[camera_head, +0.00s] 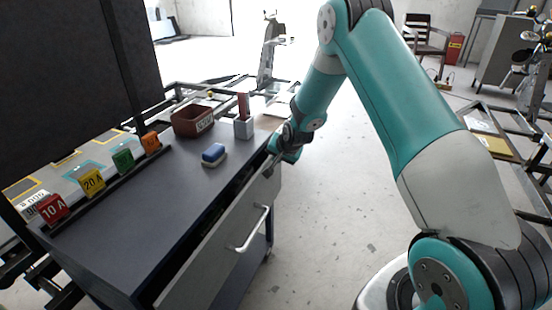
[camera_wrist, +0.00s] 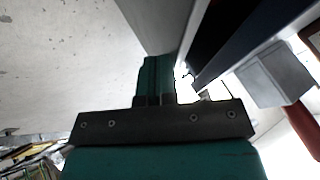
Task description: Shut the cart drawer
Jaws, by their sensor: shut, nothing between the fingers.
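The cart drawer (camera_head: 222,244) has a grey front panel with a silver handle (camera_head: 252,231). It stands partly open, with a dark gap between its front and the cart top. In the wrist view the drawer's front panel (camera_wrist: 152,22) lies just beyond the fingers, with the dark gap to its right. My gripper (camera_head: 270,168) is at the far end of the drawer front, near its top edge. In the wrist view my gripper (camera_wrist: 157,75) is shut with nothing held. I cannot tell whether the fingertips touch the panel.
The dark cart top (camera_head: 165,198) carries a blue-and-white eraser (camera_head: 214,154), a brown bin (camera_head: 192,121), a grey holder (camera_head: 243,128) and a rail of coloured blocks (camera_head: 93,182). Open floor (camera_head: 335,190) lies right of the cart.

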